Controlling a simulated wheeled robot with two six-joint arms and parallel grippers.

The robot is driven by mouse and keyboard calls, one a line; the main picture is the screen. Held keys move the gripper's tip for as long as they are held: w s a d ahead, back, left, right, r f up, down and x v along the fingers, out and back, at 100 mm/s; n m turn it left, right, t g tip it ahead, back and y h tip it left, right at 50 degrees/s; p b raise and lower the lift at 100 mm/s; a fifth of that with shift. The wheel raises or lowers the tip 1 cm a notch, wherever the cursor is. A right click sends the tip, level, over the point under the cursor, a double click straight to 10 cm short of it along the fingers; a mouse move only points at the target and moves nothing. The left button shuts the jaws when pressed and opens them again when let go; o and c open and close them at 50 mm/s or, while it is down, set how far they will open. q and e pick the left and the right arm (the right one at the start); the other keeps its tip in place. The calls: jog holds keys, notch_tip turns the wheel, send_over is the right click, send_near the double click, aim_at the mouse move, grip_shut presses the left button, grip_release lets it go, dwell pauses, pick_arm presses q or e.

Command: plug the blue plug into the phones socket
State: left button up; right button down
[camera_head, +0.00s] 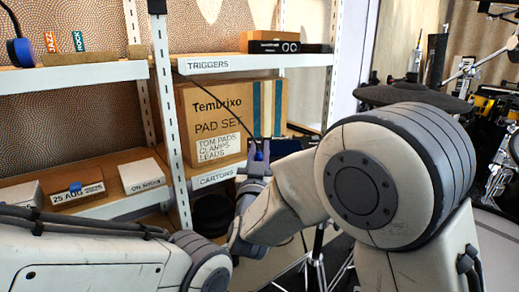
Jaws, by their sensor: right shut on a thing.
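The blue plug (259,155) is small and sits between the fingers of my right gripper (256,165), in front of the shelf edge labelled CARTONS. A thin dark cable rises from it. My right gripper is shut on it, and the fingers are partly hidden by the angle. I cannot make out a socket labelled phones. A black unit with two round marks (275,47) stands on the upper shelf, its print too small to read. My left arm enters at lower left, and its gripper is out of view.
A large Tembrixo carton (215,105) stands on the middle shelf. Smaller boxes (142,175) stand on the lower left shelf. A white upright post (168,110) divides the shelving. Drum gear (490,110) is at the right. A dark headphone part (20,50) hangs upper left.

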pick_arm(q)
jog(key=shift+f+b, duration=1)
jog(key=shift+f, duration=0.1)
pick_arm(e)
jog(key=shift+w+f, duration=0.2)
jog(key=shift+f, duration=0.45)
jog(key=shift+w+f, duration=0.2)
jog(key=shift+f, duration=0.45)
jog(key=c, duration=0.7)
grip_release()
jog(key=shift+o, duration=0.2)
jog(key=shift+a, duration=0.1)
